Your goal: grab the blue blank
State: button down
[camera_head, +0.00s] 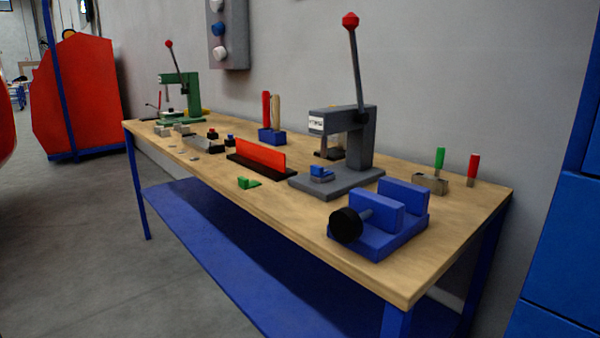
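A small blue piece (320,171), which looks like the blue blank, sits on the base of the grey arbor press (362,145), below its ram. A small green piece (247,183) of a similar size lies on the wooden bench top (290,212). My gripper is not in view.
A blue vise (385,225) with a black knob stands at the front right. A red plate on a black base (262,156), a blue holder (271,136) and a green press (182,98) stand farther left. Red- and green-handled tools (473,168) stand at the right.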

aim_at(317, 171)
jog(key=i+j+u, duration=0.2)
jog(key=i+u, duration=0.55)
jog(key=i, duration=0.2)
